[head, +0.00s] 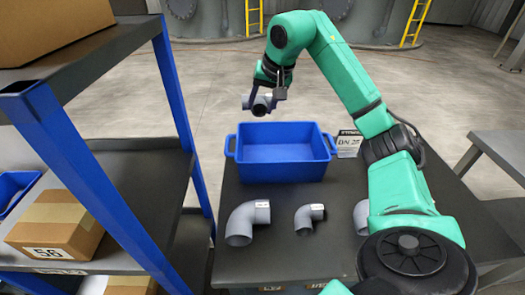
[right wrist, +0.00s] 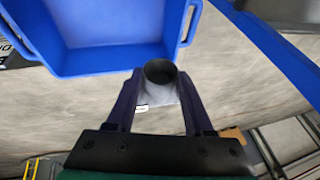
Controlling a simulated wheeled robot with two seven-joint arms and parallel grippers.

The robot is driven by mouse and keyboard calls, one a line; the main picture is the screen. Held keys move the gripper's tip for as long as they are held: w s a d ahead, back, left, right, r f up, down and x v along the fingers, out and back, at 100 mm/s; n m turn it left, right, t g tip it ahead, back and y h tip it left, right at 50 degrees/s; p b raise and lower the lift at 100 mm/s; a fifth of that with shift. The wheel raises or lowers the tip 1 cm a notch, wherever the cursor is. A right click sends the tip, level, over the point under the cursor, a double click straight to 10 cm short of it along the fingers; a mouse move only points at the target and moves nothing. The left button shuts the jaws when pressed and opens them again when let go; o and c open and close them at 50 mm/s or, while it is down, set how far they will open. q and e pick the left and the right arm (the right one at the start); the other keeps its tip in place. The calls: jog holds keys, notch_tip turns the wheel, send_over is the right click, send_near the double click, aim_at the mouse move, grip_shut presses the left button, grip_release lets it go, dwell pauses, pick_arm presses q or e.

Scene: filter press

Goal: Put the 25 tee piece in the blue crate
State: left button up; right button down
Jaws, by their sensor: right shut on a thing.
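The blue crate (head: 283,171) stands on the dark table, and its inside looks empty. It also shows in the right wrist view (right wrist: 115,62) at the top left. My right gripper (head: 267,92) is shut on a grey pipe piece (head: 260,104), which looks like the tee piece. In the right wrist view the piece (right wrist: 160,95) sits between the two fingers, with its dark round opening showing. In the head view it hangs in the air above and beyond the crate's far edge, left of its middle. My left gripper is not in view.
A large grey elbow (head: 241,225) and a small grey elbow (head: 304,220) lie in front of the crate. Another grey piece (head: 361,218) is partly hidden by my right arm. A blue-framed shelf (head: 95,175) rises at left.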

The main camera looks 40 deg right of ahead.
jog(key=f+b, duration=0.1)
jog(key=f, duration=0.5)
jog(key=s+f+b, duration=0.1)
jog(key=f, duration=0.5)
jog(key=f+b, duration=0.1)
jog(key=f, duration=0.5)
jog(key=shift+s+a, duration=0.1)
jog(key=shift+s, duration=0.3)
jog(key=shift+w, duration=0.1)
jog(key=shift+f+b, duration=0.15)
jog(key=shift+b, duration=0.15)
jog(key=shift+c, duration=1.4)
grip_release()
